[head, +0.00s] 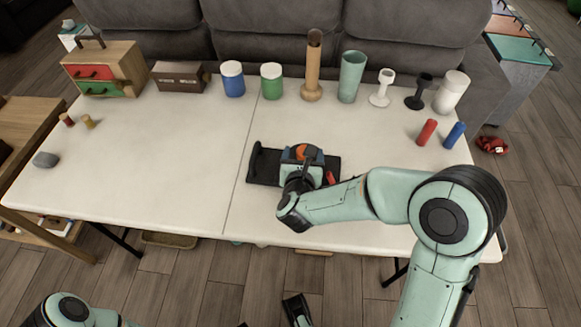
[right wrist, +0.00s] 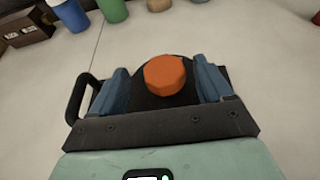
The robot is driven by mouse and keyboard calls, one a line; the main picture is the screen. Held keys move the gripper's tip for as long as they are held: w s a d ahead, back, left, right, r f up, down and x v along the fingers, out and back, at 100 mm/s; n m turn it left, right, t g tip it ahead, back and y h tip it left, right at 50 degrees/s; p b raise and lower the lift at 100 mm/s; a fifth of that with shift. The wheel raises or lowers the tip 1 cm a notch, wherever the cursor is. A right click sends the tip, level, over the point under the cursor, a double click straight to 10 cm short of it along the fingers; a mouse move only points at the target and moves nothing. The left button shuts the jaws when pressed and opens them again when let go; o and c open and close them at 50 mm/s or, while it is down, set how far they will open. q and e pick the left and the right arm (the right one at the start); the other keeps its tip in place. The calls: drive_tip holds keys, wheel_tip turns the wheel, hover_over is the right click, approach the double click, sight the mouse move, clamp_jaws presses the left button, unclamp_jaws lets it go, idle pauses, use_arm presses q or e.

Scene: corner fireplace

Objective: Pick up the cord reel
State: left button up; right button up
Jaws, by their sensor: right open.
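The cord reel seems to be the black piece with an orange hub (head: 301,151) and a black handle (head: 255,159), lying at the front middle of the white table; my wrist partly hides it. In the right wrist view the orange hub (right wrist: 165,75) stands in front of a dark rounded plate, with the handle (right wrist: 76,100) at the left. My right gripper (head: 303,155) is over it. Its blue fingers stand open on both sides of the hub in the right wrist view (right wrist: 162,82), with gaps visible. Contact below is hidden.
Along the table's (head: 150,150) back stand a drawer box (head: 104,70), blue jar (head: 232,80), green jar (head: 271,82), wooden cylinder (head: 312,70), teal cup (head: 351,77) and others. The table's left middle is clear.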

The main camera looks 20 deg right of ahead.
drive_tip(key=x, duration=0.4)
drive_tip(key=shift+d+f, duration=0.1)
drive_tip(key=shift+d, duration=0.2)
clamp_jaws()
